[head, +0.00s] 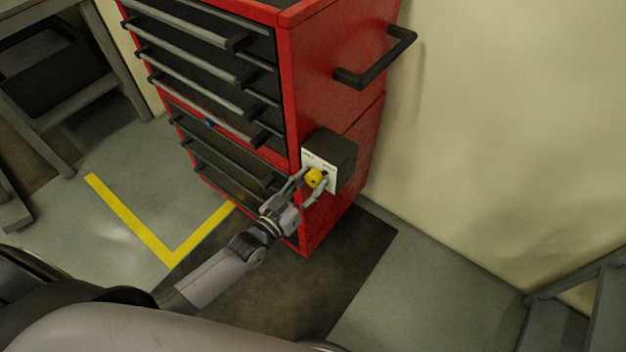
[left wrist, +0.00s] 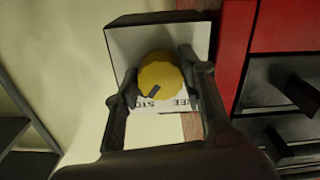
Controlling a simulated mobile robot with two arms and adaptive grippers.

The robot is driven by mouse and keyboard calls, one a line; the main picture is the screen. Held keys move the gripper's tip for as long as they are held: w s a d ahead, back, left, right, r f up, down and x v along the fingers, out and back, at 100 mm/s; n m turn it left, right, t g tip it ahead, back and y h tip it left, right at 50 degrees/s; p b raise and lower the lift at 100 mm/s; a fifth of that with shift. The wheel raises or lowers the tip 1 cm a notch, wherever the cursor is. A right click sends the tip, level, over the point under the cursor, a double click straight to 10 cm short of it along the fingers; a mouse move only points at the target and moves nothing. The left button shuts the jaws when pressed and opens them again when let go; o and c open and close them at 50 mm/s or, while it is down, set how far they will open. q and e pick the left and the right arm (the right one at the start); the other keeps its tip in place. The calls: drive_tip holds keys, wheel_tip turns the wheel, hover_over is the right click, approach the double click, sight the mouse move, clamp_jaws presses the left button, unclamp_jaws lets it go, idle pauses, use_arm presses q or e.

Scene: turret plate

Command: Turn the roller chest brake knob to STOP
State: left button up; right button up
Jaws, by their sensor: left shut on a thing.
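The roller chest (head: 335,65) is red with dark drawers. A dark brake box (head: 338,152) with a white front plate (head: 306,160) is on its side near the front edge. The round yellow knob (head: 316,177) sits on that plate. My left gripper (head: 314,180) is shut on the knob, one finger on each side. In the left wrist view, the knob (left wrist: 160,72) has a dark mark pointing down-left, toward lettering that reads "STO". Letters "EE" show to the right of it; the rest is hidden. My right gripper is not in view.
A black side handle (head: 375,62) juts from the chest above the box. A pale wall (head: 510,120) stands to the right. Yellow tape (head: 130,217) marks the floor at left. A grey frame (head: 590,280) stands at the lower right. Floor in front of the chest is clear.

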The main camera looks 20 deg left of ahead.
use_arm(q)
drive_tip(key=shift+w+r+m, duration=0.25)
drive_tip(key=shift+r+m, duration=0.3)
drive_tip(key=shift+m, duration=0.25)
drive_tip(key=o, duration=1.2)
drive_tip(key=shift+s+f, duration=0.15)
drive_tip(key=shift+f, duration=0.15)
drive_tip(key=shift+c, duration=0.2)
drive_tip(key=shift+s+f, duration=0.1)
drive_tip(key=shift+s, duration=0.2)
drive_tip(key=v, duration=1.1)
drive_tip(key=shift+s, duration=0.25)
